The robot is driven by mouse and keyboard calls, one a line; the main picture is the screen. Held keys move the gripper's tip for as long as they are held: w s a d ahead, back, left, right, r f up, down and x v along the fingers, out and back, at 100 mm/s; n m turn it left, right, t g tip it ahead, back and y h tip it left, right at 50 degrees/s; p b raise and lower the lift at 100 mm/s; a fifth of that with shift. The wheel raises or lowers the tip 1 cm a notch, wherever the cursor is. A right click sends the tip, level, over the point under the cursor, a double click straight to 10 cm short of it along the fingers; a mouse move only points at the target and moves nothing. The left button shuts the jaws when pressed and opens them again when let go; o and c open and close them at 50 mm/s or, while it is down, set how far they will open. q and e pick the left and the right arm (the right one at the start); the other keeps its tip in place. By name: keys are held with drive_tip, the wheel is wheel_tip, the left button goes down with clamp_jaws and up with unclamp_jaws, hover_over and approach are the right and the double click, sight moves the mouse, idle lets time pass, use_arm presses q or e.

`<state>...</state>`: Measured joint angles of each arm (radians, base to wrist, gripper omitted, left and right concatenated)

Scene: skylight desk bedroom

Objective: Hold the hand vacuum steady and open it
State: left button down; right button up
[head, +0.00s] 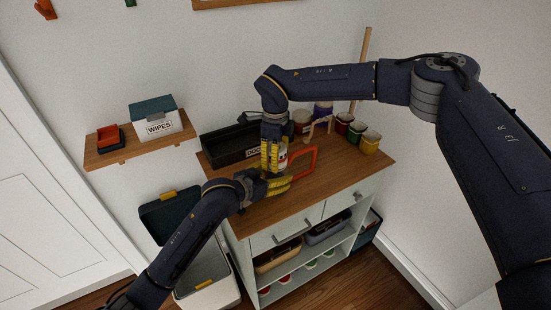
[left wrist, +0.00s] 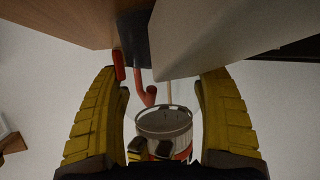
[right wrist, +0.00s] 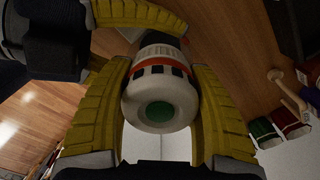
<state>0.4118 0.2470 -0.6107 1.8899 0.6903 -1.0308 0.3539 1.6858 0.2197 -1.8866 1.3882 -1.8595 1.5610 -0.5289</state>
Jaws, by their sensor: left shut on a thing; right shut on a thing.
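The hand vacuum (head: 283,161) is above the wooden cabinet top, mostly hidden by my grippers in the head view. In the right wrist view its white rounded body (right wrist: 152,112) shows a green round end, an orange band and dark windows. My right gripper (right wrist: 160,72) is shut around this end, a finger on each side. My left gripper (head: 278,184) comes in from the lower left and is shut on the vacuum lower down. In the left wrist view a pale round rim with an orange band (left wrist: 165,122) sits between its fingers. I cannot tell whether the vacuum is parted.
An orange-red loop (head: 314,162) stands just right of the grippers. A dark open box (head: 228,145) is behind left, and several colored jars (head: 370,142) stand at the back right. The cabinet top (head: 345,175) is clear at front right. A wipes box (head: 156,120) sits on a wall shelf.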

drive_tip(key=shift+r, duration=0.35)
drive_tip(key=shift+r, duration=0.35)
drive_tip(key=shift+r, duration=0.4)
drive_tip(key=shift+r, duration=1.9)
use_arm(q)
unclamp_jaws()
